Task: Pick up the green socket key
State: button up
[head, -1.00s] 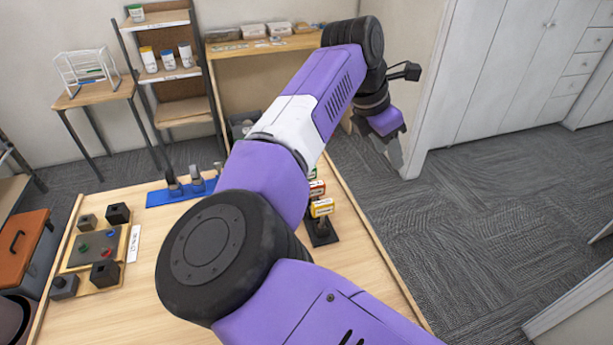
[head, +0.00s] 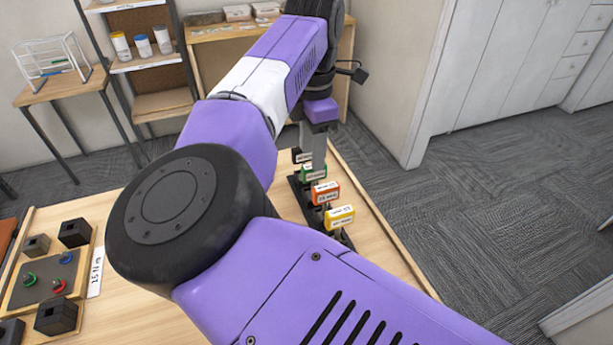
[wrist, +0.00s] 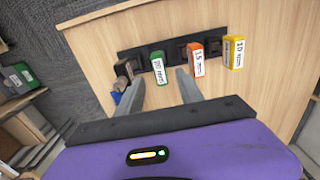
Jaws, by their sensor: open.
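The green socket key (head: 313,173) stands in a black rack (head: 303,198) on the wooden table, between a black key and an orange key. In the wrist view the green key (wrist: 159,70) has a white label and sits ahead of and between the two fingers, slightly left of centre. My gripper (head: 316,165) is open and empty, above and behind the rack in the head view. The lower part of the green key is hidden in the head view.
The orange key (head: 325,193), the yellow key (head: 340,217) and the black key (head: 302,155) stand close on either side in the same rack. A board with black blocks (head: 40,281) lies at the table's left. The table right of the rack is bare.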

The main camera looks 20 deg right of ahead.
aim_at(314, 179)
jog(key=shift+w+f, duration=0.3)
jog(key=shift+f, duration=0.2)
jog(key=shift+s+d+f+p, duration=0.15)
jog(key=shift+f+p, duration=0.45)
jog(key=shift+f, duration=1.2)
jog(key=shift+s+d+f+p, duration=0.15)
jog(key=shift+f+p, duration=0.4)
jog(key=shift+f, duration=1.25)
jog(key=shift+a, duration=0.1)
grip_shut()
